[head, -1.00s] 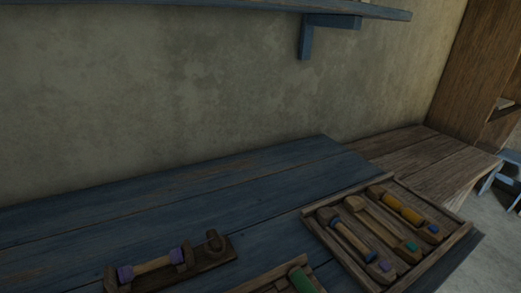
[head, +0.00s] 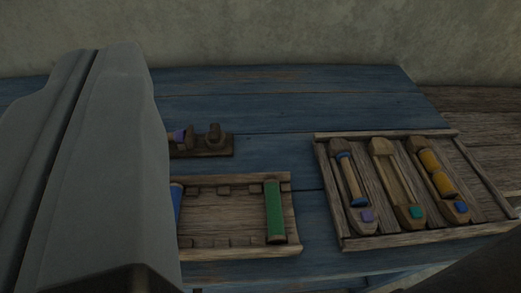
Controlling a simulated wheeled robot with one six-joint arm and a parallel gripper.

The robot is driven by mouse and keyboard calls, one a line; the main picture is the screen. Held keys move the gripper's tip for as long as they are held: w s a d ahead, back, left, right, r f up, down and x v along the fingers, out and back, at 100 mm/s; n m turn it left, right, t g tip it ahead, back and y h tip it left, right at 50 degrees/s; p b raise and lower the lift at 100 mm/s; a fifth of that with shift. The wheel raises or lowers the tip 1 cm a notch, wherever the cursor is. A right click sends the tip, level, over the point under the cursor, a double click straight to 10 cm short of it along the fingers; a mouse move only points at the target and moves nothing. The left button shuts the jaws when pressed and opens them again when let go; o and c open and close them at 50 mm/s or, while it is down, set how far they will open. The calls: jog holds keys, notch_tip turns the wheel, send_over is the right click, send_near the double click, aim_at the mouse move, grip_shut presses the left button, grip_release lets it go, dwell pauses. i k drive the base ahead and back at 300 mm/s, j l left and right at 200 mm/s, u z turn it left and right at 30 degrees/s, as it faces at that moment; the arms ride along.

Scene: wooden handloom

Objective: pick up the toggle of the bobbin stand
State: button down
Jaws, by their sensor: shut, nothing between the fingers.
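The bobbin stand (head: 205,152) is a small dark wooden base on the blue bench, left of the picture's middle. A brown wooden piece at its right end, which looks like the toggle (head: 214,134), stands up from the base. The left part of the stand is hidden behind a large grey part of my arm. My gripper's fingers do not show in the head view, so I cannot see where they are relative to the toggle.
A slotted wooden rack (head: 225,214) holds a green spool (head: 274,211) and a partly hidden blue one, in front of the stand. A tray (head: 385,136) of shuttles lies to the right. The bench (head: 285,100) is clear behind the stand. A wall rises behind.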

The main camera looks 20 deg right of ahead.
aim_at(213, 136)
jog(key=k+l, duration=0.25)
jog(key=k, duration=0.25)
jog(key=j+z, duration=0.5)
jog(key=j, duration=0.55)
jog(key=l+u, duration=0.3)
jog(key=l, duration=0.3)
jog(key=l+u, duration=0.3)
jog(key=l, duration=0.3)
jog(key=k+l+u, duration=0.2)
jog(key=l, duration=0.25)
jog(key=k+l+u, duration=0.2)
jog(key=l, duration=0.25)
jog(key=k, duration=0.35)
jog(key=i+l, duration=0.15)
jog(key=i, duration=0.45)
jog(key=i+l+u, duration=0.1)
jog(key=i, duration=0.5)
